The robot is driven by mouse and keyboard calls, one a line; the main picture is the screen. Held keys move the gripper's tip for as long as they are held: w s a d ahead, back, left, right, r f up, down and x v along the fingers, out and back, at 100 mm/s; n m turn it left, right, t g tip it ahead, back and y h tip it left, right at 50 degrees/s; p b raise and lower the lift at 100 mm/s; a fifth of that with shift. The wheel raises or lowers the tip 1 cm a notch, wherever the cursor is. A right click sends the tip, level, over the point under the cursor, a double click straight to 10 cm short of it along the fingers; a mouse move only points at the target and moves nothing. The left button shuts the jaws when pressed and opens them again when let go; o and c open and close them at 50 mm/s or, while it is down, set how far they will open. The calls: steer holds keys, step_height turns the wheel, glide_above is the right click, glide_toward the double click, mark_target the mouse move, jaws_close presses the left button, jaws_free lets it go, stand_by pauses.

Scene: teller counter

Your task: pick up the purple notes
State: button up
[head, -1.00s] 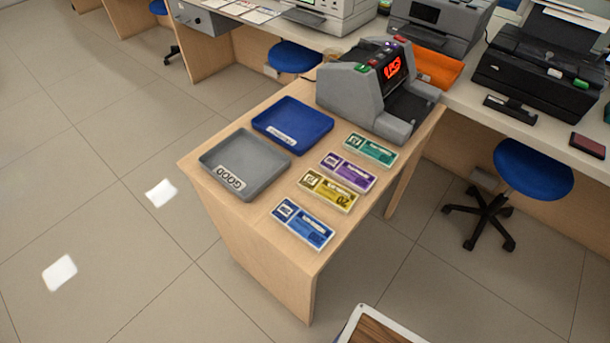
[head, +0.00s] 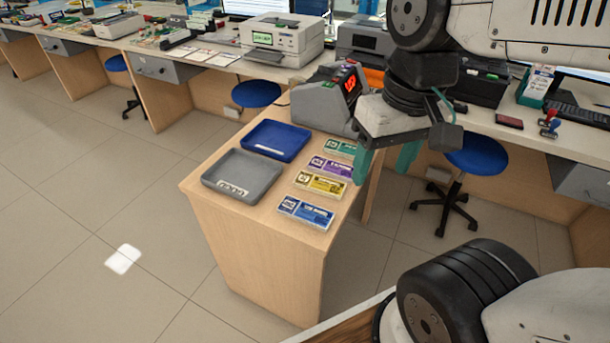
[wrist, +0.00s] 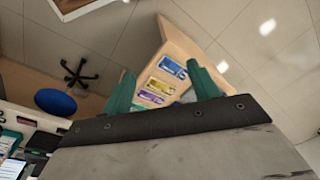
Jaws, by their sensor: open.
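The purple notes (head: 331,168) lie flat on the small wooden table (head: 235,235), between the green notes (head: 341,147) and the yellow notes (head: 320,184). The blue notes (head: 305,212) lie nearest the table's front edge. My gripper (head: 388,165) has teal fingers, spread apart and empty. In the head view it shows to the right of the notes, raised above them. In the wrist view the fingers (wrist: 160,88) frame the table, with the yellow and blue notes between them. The purple notes (wrist: 150,97) show there partly, close to the left finger.
A grey tray (head: 222,190) and a blue tray (head: 255,149) sit left of the notes. A grey counting machine (head: 318,105) with a red display stands behind them. A blue stool (head: 476,155) stands to the right, below the long counter.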

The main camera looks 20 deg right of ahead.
steer(key=w+d+f+m+t+y, duration=0.1)
steer(key=w+d+f+m+y, duration=0.2)
steer(key=w+f+m+y, duration=0.35)
steer(key=w+d+f+m+y, duration=0.25)
steer(key=w+f+m, duration=0.35)
steer(key=w, duration=0.4)
steer(key=m+t, duration=0.9)
steer(key=m, duration=0.6)
glide_toward(332, 169)
steer(key=w+f, duration=0.1)
steer(key=w+f+h, duration=0.1)
steer(key=shift+a+f, duration=0.35)
steer(key=shift+f, duration=0.05)
steer(key=shift+g, duration=0.3)
steer(key=c, duration=0.7)
